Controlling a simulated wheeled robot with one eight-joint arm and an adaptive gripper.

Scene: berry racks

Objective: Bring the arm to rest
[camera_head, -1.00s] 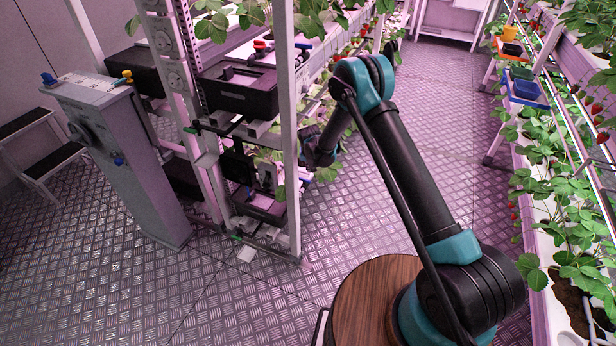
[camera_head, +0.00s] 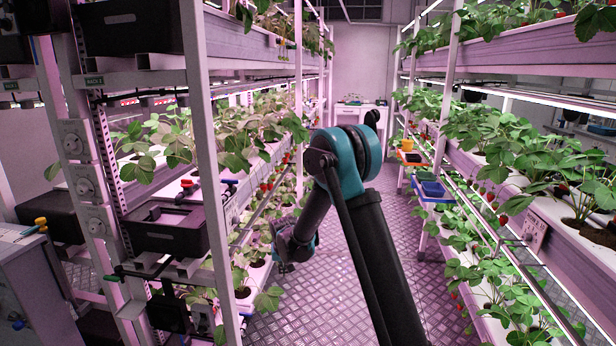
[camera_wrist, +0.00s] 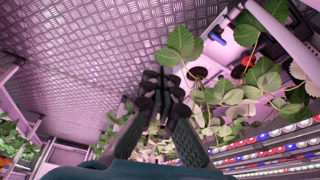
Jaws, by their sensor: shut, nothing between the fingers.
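My arm rises from the bottom of the head view, bends at a teal and black elbow, and its forearm slopes down and left to the wrist. The fingers are not clear in the head view. In the wrist view my gripper (camera_wrist: 165,82) is shut, with its dark fingers together and nothing between them. Strawberry leaves (camera_wrist: 232,95) hang just to the right of the fingertips; I cannot tell whether they touch.
Plant racks line both sides of the aisle, with a left rack post (camera_head: 205,170) near the arm. A black bin (camera_head: 165,228) sits on the left rack. Blue tubs (camera_head: 432,188) stand at right. The metal floor (camera_head: 300,310) of the aisle is clear.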

